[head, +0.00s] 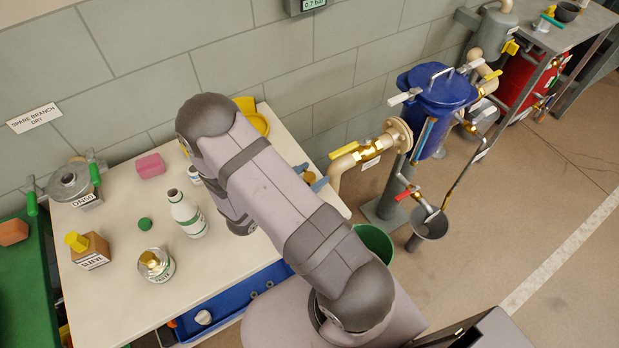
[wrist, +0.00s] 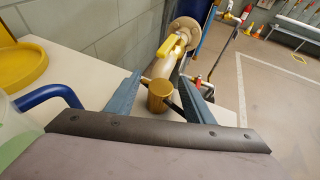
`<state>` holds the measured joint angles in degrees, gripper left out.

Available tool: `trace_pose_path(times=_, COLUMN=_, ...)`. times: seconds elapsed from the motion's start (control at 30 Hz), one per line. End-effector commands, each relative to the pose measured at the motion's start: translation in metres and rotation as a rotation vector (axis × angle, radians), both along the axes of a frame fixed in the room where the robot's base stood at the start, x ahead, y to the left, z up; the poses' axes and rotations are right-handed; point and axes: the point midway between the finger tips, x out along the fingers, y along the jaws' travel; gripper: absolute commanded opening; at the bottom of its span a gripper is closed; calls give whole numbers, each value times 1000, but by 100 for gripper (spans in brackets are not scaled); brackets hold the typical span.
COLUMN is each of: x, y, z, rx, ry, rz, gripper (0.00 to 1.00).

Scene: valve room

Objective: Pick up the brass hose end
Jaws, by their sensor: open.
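The brass hose end (wrist: 160,96) is a short gold-brown cylinder with a flat round top, seen in the wrist view near the table's edge. My gripper (wrist: 160,94) is open, with one blue-grey finger on each side of it. Dark parts show between the fingers and the brass; whether they touch it cannot be told.
A cream pipe with a yellow-handled valve (head: 345,152) stands just beyond the table (head: 115,220). A green bucket (head: 374,243) is below its edge. A yellow dish (wrist: 20,62) and a blue handle (wrist: 52,95) are left of my gripper. A white bottle (head: 187,215) stands on the table.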

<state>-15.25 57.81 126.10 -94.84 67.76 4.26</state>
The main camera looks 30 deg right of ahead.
Motion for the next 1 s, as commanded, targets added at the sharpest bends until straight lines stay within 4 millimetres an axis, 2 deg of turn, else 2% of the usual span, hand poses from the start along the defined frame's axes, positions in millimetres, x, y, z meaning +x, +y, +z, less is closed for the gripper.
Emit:
trace_pose_path(times=0.2, x=6, y=-24, z=-8, rx=0, ry=1, rz=-4, gripper=48)
trace_pose_path(times=0.53, x=9, y=-28, z=-11, rx=0, ry=0, rz=1, gripper=48)
trace_pose_path(times=0.57, x=9, y=-28, z=-11, rx=0, ry=0, rz=1, gripper=45)
trace_pose_path(times=0.73, x=9, y=-28, z=-11, rx=0, ry=1, rz=1, gripper=5)
trace_pose_path(times=1.0, x=9, y=-28, z=-11, rx=-1, ry=-1, rz=1, gripper=3)
